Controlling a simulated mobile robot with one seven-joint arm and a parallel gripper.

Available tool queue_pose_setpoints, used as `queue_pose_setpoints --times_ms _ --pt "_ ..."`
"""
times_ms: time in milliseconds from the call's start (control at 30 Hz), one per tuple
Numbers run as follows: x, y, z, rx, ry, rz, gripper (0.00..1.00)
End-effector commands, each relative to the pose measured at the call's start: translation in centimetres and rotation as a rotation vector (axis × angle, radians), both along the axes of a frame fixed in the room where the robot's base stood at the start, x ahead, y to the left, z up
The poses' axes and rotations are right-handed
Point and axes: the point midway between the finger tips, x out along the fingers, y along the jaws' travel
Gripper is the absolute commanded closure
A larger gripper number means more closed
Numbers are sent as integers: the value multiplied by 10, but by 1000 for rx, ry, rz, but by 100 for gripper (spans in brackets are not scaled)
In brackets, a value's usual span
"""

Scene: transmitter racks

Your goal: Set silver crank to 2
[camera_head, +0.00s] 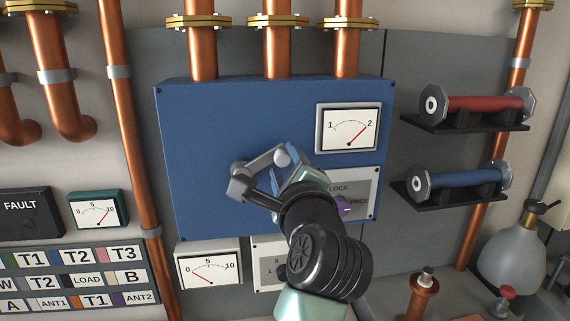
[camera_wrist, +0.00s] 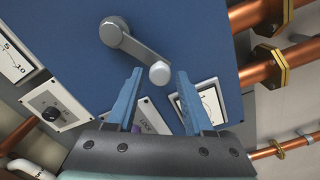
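The silver crank (camera_head: 262,162) is mounted on the blue panel, with its hub (camera_wrist: 112,32) at upper left in the wrist view. Its arm slants to a round end knob (camera_wrist: 159,73). My gripper (camera_head: 284,172) is at the crank from the lower right. In the wrist view my gripper (camera_wrist: 160,84) is open, its two pale blue fingers on either side of the knob, with gaps visible. How deep the knob lies between them I cannot tell. The 1-to-2 meter (camera_head: 348,128) above right has its red needle pointing near 2.
The blue panel (camera_head: 190,130) also bears a LOCK/FREE plate (camera_head: 366,185) with a purple knob, partly hidden by my arm. A 0-to-10 meter (camera_head: 208,269) sits below. Copper pipes (camera_head: 276,55) rise above.

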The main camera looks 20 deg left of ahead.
Motion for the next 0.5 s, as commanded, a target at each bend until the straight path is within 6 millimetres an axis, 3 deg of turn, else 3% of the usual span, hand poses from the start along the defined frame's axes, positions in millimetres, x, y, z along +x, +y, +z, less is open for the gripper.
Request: queue_pose_setpoints --times_ms 500 --pt "-9 -6 -2 -2 -1 -1 36"
